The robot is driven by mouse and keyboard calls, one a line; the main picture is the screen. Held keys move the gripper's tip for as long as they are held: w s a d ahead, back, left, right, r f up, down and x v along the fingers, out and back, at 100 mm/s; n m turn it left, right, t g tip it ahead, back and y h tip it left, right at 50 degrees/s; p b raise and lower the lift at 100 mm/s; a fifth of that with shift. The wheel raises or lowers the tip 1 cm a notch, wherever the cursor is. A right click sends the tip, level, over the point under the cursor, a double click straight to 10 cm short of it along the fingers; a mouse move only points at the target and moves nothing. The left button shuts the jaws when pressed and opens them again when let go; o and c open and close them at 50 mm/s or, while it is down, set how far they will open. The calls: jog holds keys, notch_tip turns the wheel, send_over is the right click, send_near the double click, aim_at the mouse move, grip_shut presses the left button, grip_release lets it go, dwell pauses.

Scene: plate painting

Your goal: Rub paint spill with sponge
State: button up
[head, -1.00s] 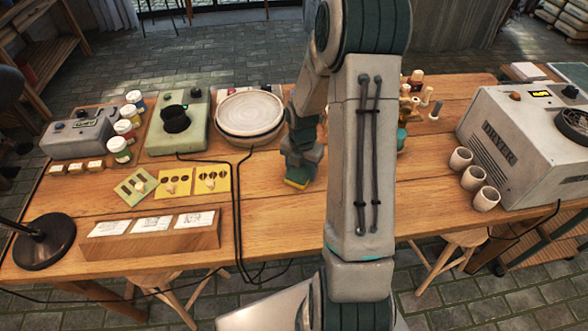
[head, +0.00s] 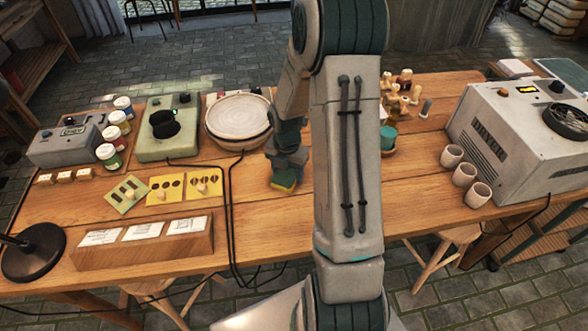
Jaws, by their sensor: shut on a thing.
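My gripper (head: 286,172) is just right of centre-left on the wooden table, pointing down. No paint spill shows; my arm hides part of the table to the right of the gripper. The wooden table (head: 245,205) spans the view.
White plates (head: 240,113) are stacked behind the gripper. A black cable (head: 229,215) runs down to the left. Paint jars (head: 109,156), a green device (head: 168,143) and yellow cards (head: 183,187) stand left. Cups (head: 465,174) and a dryer (head: 520,140) stand right.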

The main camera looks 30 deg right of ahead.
aim_at(277, 173)
jog(key=shift+w+a, duration=0.2)
jog(key=shift+a, duration=0.55)
jog(key=shift+w+a, duration=0.2)
jog(key=shift+a, duration=0.55)
notch_tip(277, 173, up, 8)
jog(key=p, duration=0.6)
